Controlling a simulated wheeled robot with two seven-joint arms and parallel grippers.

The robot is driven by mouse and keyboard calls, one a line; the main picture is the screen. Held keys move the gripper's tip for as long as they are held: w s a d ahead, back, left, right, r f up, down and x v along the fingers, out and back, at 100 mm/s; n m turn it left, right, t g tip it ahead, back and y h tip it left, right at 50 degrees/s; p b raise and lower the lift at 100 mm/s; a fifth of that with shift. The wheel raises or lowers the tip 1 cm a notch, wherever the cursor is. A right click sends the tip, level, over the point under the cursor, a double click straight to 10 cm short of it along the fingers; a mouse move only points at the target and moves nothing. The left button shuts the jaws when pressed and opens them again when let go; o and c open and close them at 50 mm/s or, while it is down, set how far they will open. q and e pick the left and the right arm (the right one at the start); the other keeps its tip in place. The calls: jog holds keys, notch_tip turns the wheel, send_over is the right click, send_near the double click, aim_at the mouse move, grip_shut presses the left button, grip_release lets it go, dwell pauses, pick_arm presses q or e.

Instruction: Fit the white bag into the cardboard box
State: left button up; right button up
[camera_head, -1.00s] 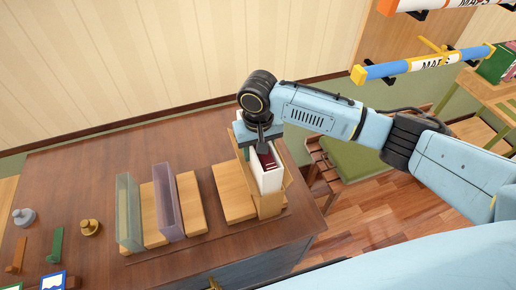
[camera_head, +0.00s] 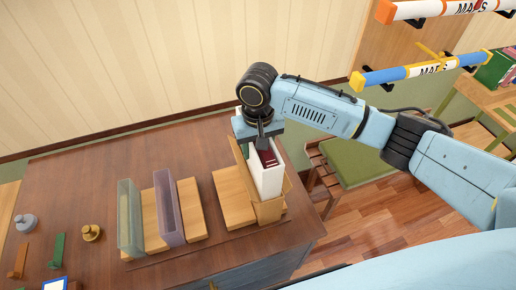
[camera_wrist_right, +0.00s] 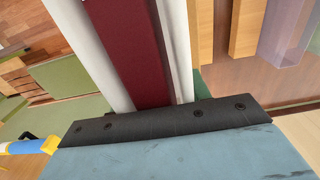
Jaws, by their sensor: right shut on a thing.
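The white bag (camera_head: 267,182) is an upright, narrow white shape with a dark red item showing in its open top. It stands within the walls of the cardboard box (camera_head: 269,211) at the table's right end; how deep it sits is hidden. My right gripper (camera_head: 263,143) comes down at the bag's far upper end and is shut on it. In the right wrist view the bag's white walls (camera_wrist_right: 103,50) and dark red inside (camera_wrist_right: 138,60) run up from the gripper's dark edge; the fingertips are hidden. My left gripper is not in view.
Left of the box stand a wooden block (camera_head: 233,200), a purple clear holder (camera_head: 168,208) and a greenish clear holder (camera_head: 130,220). Small knobs and pieces lie at the table's left. A green-seated chair (camera_head: 355,163) stands beyond the right edge.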

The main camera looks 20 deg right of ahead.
jog(key=shift+r, duration=0.6)
jog(key=shift+f+b, duration=0.6)
jog(key=shift+f, duration=2.2)
dwell(0.8)
jog(key=o, duration=1)
jog(key=shift+f, duration=0.1)
jog(key=shift+o, duration=0.6)
notch_tip(320, 180, up, 14)
jog(key=shift+f+b, duration=0.25)
jog(key=shift+b, duration=0.15)
jog(key=shift+s, duration=0.1)
